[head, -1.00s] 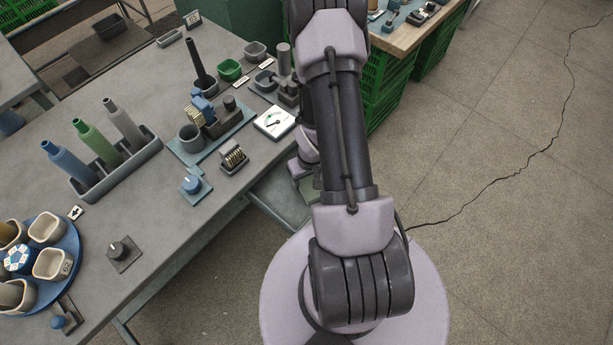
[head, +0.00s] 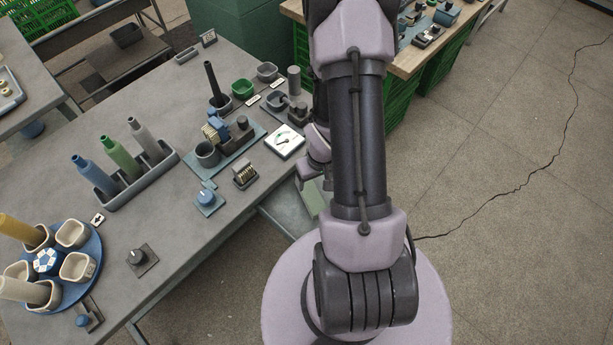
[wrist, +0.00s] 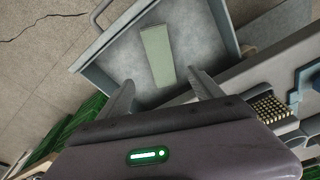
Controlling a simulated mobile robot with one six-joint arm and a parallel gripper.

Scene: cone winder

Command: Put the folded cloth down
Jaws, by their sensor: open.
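The folded cloth (wrist: 157,55) is a pale green strip lying flat on the floor of an open grey drawer (wrist: 118,62) in the wrist view. In the head view a piece of the cloth (head: 312,199) shows beside my arm, with the drawer (head: 284,222) under the table's edge. My gripper (wrist: 163,92) is open, its two fingers apart. In the wrist view the cloth lies between and beyond the fingertips, and nothing is held. In the head view my arm hides most of the gripper and part of the drawer.
The grey worktable (head: 187,245) holds a rack of cones (head: 137,179), a blue turntable with cups (head: 92,270), a knob (head: 137,257) and a white dial (head: 285,142). Green crates (head: 375,120) stand behind my arm.

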